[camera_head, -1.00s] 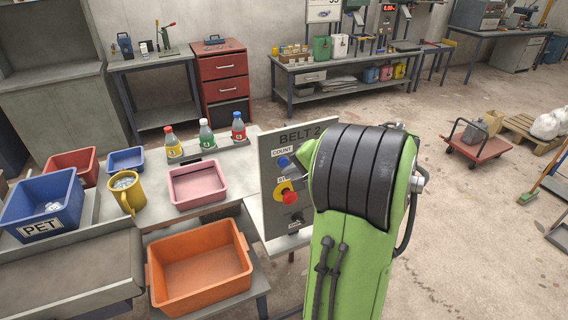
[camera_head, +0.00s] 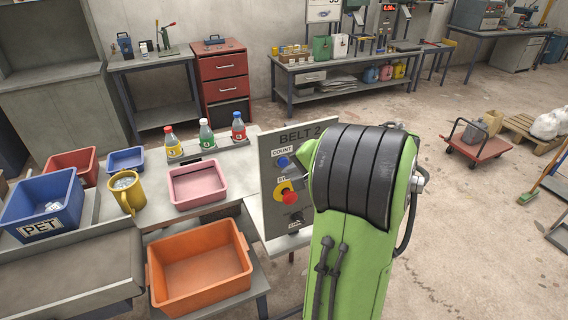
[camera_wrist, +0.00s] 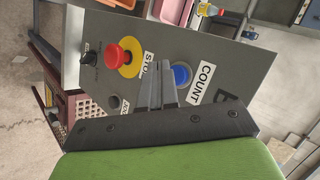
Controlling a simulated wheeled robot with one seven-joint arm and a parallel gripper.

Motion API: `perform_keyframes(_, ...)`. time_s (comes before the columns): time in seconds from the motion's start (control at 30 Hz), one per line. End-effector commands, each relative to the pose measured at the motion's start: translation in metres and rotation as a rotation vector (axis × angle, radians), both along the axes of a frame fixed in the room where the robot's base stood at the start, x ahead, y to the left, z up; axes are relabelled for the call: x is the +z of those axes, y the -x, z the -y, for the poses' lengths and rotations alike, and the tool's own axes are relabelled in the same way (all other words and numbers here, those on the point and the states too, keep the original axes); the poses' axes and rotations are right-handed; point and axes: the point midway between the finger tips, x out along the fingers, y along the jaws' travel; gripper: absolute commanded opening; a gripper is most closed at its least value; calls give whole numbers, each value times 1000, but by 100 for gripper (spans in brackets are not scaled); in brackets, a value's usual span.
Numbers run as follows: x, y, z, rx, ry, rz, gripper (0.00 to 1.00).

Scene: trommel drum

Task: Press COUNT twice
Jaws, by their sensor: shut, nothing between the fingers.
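The grey BELT 2 panel (camera_head: 266,163) stands upright at the right end of the bench, partly hidden by my green arm. The blue COUNT button (camera_head: 283,161) is near its top, and it also shows in the wrist view (camera_wrist: 181,75) beside its COUNT label (camera_wrist: 204,81). The red stop button (camera_head: 289,197) on a yellow plate sits below it. In the wrist view my gripper (camera_wrist: 156,70) is shut and empty, its fingertips pointing at the panel close to the COUNT button. Whether they touch the panel cannot be told. In the head view the fingers are hidden behind my arm.
The red stop button (camera_wrist: 117,55) and a small black button (camera_wrist: 114,101) lie close to the fingers. The pink tray (camera_head: 197,182), yellow jug (camera_head: 127,193) and orange crate (camera_head: 200,265) are left of the panel.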

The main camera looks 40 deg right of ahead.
Motion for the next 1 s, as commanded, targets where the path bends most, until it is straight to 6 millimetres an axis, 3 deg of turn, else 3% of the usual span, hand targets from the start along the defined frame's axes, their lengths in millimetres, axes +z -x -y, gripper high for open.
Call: perform_keyframes(1.0,0,-9,3,0,0,0,0)
